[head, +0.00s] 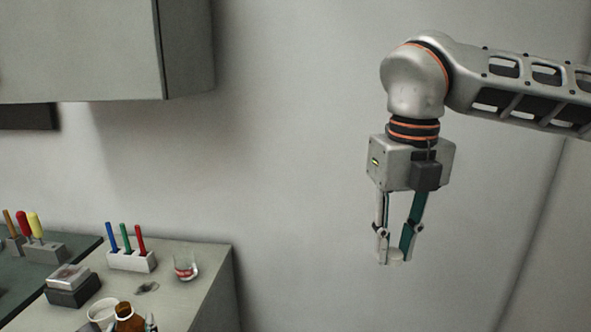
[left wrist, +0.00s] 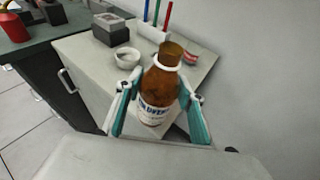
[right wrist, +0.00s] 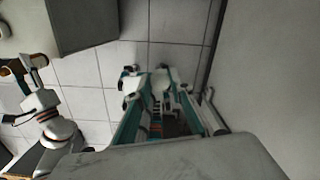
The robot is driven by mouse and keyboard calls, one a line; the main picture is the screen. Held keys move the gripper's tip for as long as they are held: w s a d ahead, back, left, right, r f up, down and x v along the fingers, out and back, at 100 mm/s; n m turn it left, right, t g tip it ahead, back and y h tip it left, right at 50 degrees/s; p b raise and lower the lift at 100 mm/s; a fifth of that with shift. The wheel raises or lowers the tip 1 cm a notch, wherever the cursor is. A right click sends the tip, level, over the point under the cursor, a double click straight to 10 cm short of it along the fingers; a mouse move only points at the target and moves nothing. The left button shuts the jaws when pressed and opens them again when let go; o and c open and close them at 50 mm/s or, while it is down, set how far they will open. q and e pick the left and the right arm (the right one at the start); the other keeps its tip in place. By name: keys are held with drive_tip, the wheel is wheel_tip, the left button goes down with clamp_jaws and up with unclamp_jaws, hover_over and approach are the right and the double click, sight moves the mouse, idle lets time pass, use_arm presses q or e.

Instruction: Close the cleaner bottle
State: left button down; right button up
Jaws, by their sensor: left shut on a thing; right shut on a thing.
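The cleaner bottle (left wrist: 160,88) is brown glass with a white label and a pale ring at the neck. Its mouth is uncovered. It stands between the fingers of my left gripper (left wrist: 158,100), which is shut on it. In the head view only the bottle's top (head: 128,318) shows at the bottom edge, with a bit of the left gripper beside it. My right gripper (head: 389,254) points down in the air, far right of the bottle and higher. It is shut on a small whitish cap (head: 391,260) at its fingertips.
A wall cabinet (head: 80,50) hangs above. The space between the right gripper and the counter is clear.

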drive_tip(key=shift+w+d+f+n, duration=0.15)
drive_tip(key=shift+d+f+n, duration=0.25)
drive_tip(key=shift+f+n, duration=0.4)
use_arm(q)
drive_tip(key=d, duration=0.7)
drive_tip(key=shift+d+r, duration=0.15)
drive_tip(key=shift+d, duration=0.05)
use_arm(e)
drive_tip(key=s+d+f+n, duration=0.1)
drive_tip(key=d+f+n, duration=0.4)
drive_tip(key=f+n, duration=0.5)
drive_tip(key=s+d+f+n, duration=0.1)
drive_tip(key=d+f+n, duration=0.3)
drive_tip(key=f+n, duration=0.7)
drive_tip(key=shift+d+f+n+g, duration=0.15)
drive_tip(key=shift+d+n+g, duration=0.25)
drive_tip(key=shift+n, duration=5.2)
drive_tip(key=shift+a, duration=0.1)
use_arm(q)
drive_tip(key=d+f+m+t+h, duration=0.1)
drive_tip(key=d+m+h, duration=0.6)
drive_tip(key=d, duration=1.1)
drive_tip(key=shift+w+f+m+h, duration=0.3)
drive_tip(key=shift+f+h, duration=0.3)
drive_tip(key=shift+h, duration=0.6)
